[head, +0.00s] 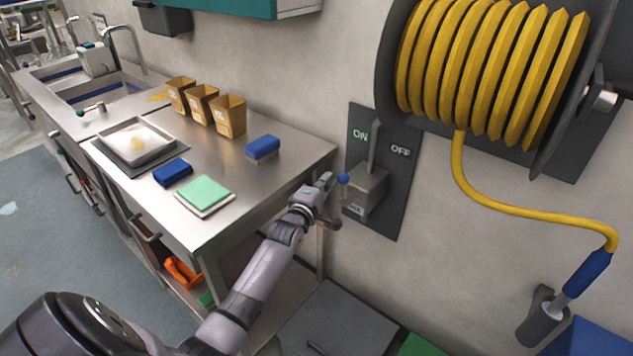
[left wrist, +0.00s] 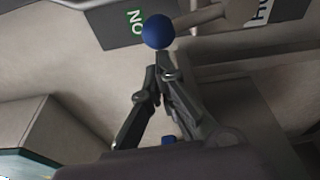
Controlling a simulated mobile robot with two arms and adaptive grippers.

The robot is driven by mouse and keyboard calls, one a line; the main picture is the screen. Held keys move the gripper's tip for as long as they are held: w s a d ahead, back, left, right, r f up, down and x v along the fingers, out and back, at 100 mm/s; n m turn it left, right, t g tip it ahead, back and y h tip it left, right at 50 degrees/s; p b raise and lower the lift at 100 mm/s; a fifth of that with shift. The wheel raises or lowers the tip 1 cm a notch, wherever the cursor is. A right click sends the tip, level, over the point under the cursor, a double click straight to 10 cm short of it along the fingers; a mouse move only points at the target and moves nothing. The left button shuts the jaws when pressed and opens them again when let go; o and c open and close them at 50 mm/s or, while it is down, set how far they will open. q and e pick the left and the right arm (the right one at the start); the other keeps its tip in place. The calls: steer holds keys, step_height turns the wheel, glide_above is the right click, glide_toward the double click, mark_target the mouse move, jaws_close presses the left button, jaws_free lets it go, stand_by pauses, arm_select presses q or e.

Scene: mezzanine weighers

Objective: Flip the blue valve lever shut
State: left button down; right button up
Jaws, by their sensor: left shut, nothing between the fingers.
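The blue ball knob (head: 343,178) of the valve lever sticks out to the left of a grey valve box (head: 369,192). The box sits on a dark wall plate (head: 402,190) marked ON at left and OFF at right. The knob also shows at the top of the left wrist view (left wrist: 157,31), with part of its rod to the right. My left gripper (head: 327,181) is shut and empty, its tips just left of the knob. In the left wrist view the closed fingertips (left wrist: 163,62) point at the knob; I cannot tell whether they touch it.
A steel counter (head: 290,150) at left holds a blue sponge (head: 262,147), a green pad (head: 204,192), tan bins (head: 229,116) and a tray (head: 136,141). A yellow hose reel (head: 490,70) hangs right of the plate, its hose looping lower right.

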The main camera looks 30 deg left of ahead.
arm_select(q)
steer(key=d+m+t+b, duration=0.1)
steer(key=d+m+t, duration=0.1)
steer(key=d+m, duration=0.4)
steer(key=shift+s+d+r+m+h, duration=0.25)
steer(key=shift+d+r+m+h, duration=0.15)
steer(key=shift+m, duration=1.2)
arm_select(e)
steer(key=shift+a+f, duration=0.1)
steer(key=shift+f, duration=0.3)
